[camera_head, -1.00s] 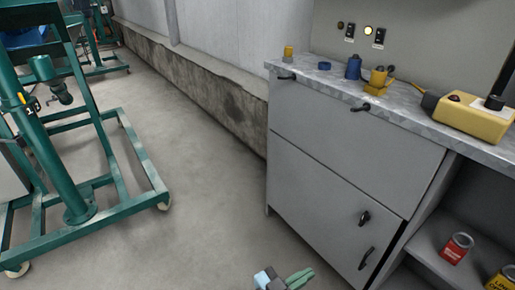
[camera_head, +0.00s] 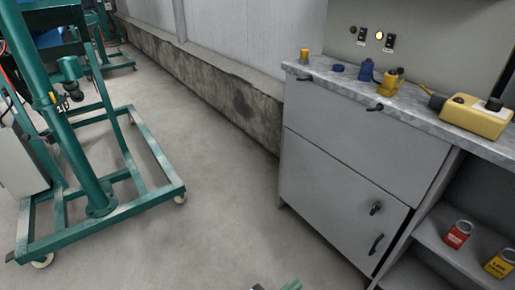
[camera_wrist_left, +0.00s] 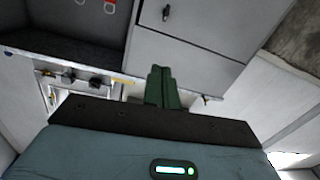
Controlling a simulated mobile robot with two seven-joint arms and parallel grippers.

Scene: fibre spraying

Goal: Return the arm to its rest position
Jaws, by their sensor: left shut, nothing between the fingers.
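My left gripper (camera_head: 291,286) shows only as a small green tip at the bottom edge of the head view. In the left wrist view its green fingers (camera_wrist_left: 161,88) are together with nothing between them. The gripper is in front of the grey cabinet (camera_head: 340,190) and apart from it. My right gripper is in neither view.
The cabinet's worktop (camera_head: 415,117) holds a blue bottle (camera_head: 366,71), a yellow tool (camera_head: 390,82) and a yellow box (camera_head: 476,117). A green wheeled frame (camera_head: 100,205) stands left. The floor between is clear.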

